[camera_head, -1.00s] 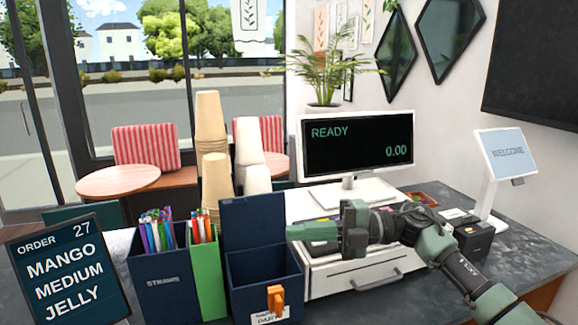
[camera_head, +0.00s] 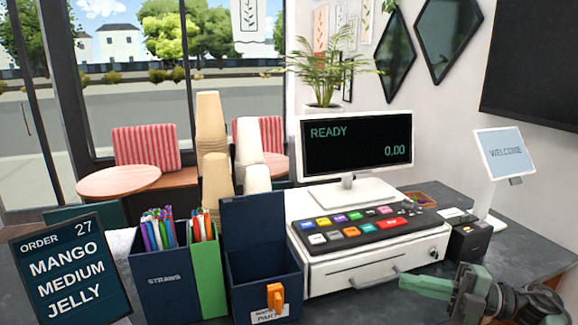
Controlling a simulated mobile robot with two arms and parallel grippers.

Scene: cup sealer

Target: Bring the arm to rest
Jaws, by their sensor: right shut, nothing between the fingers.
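My right gripper (camera_head: 428,287) is at the lower right in the head view, low over the counter and in front of the cash register's drawer (camera_head: 375,268). Its green fingers point left and are shut with nothing between them. It is apart from the blue box (camera_head: 262,280) to its left. The right arm comes in from the lower right corner. My left gripper is not in view.
The register's colored keypad (camera_head: 360,227) and its monitor (camera_head: 357,147) stand behind the gripper. A small black device (camera_head: 468,240) and a welcome screen (camera_head: 503,155) are at right. Straw holders (camera_head: 165,285), stacked cups (camera_head: 211,130) and an order sign (camera_head: 68,265) are at left.

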